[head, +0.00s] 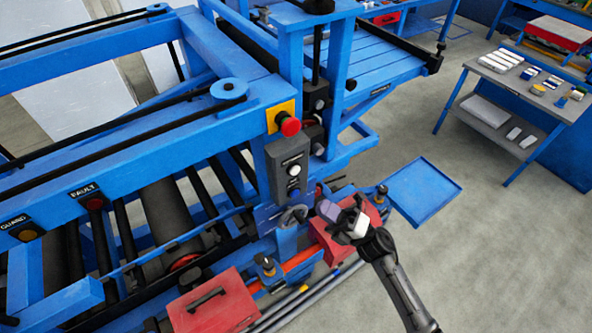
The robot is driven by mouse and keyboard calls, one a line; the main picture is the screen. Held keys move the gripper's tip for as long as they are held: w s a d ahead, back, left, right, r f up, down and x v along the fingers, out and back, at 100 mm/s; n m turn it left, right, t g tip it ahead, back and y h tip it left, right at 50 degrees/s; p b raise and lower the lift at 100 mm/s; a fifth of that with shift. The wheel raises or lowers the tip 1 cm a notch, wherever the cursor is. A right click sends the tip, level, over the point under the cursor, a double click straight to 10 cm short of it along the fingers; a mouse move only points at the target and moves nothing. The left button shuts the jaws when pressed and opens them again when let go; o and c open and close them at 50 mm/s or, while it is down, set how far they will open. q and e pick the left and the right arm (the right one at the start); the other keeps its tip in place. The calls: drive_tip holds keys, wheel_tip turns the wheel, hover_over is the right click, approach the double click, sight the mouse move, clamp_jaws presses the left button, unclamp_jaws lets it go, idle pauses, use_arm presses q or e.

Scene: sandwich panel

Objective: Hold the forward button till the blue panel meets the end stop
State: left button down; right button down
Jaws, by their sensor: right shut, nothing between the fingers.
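A grey control box (287,168) hangs on the blue machine frame below a red mushroom button on a yellow plate. It carries small labels and a pale round button (293,170); the labels are too small to read, so I cannot tell which is forward. My right gripper (328,209) is shut and empty, to the lower right of the box and apart from its buttons in the picture. It points up and left. I cannot pick out the blue panel or its end stop with certainty among the blue parts. My left gripper is not in view.
The red mushroom button (289,126) sits just above the box. A grey workbench (520,88) stands at right.

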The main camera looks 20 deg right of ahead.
sight(295, 170)
drive_tip(key=w+a+b, duration=0.2)
drive_tip(key=w+b, duration=0.1)
drive_tip(key=w, duration=0.5)
drive_tip(key=shift+w+a+b, duration=0.25)
drive_tip(key=shift+a+b, duration=0.05)
idle(0.3)
idle(0.8)
idle(0.6)
idle(0.6)
